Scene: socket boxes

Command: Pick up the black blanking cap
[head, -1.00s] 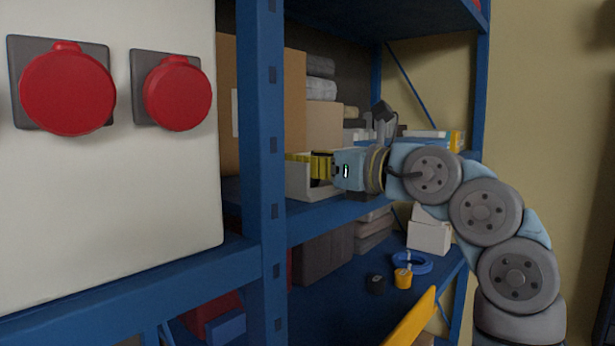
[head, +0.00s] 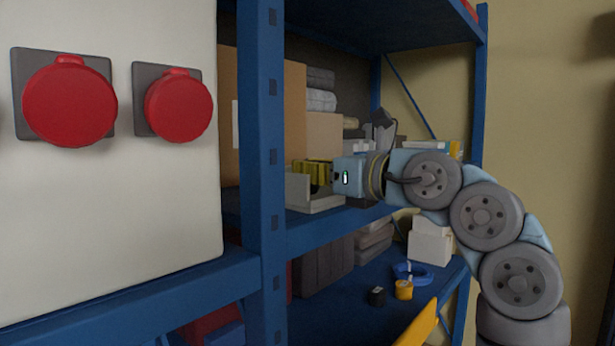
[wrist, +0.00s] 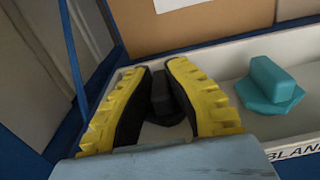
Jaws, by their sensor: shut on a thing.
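The black blanking cap (wrist: 160,93) sits between the fingers of my gripper (wrist: 160,70) in the wrist view. My gripper is shut on it, with the dark finger pads on either side of its raised grip. The cap is at the white tray (wrist: 296,152), and I cannot tell whether it still touches the tray floor. In the head view my gripper (head: 303,172) is at the tray (head: 298,192) on the middle shelf, and the cap cannot be made out there.
A teal cap (wrist: 268,82) lies in the tray to the right. A blue rack upright (head: 262,150) stands left of the tray. Cardboard boxes (head: 324,135) stand behind.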

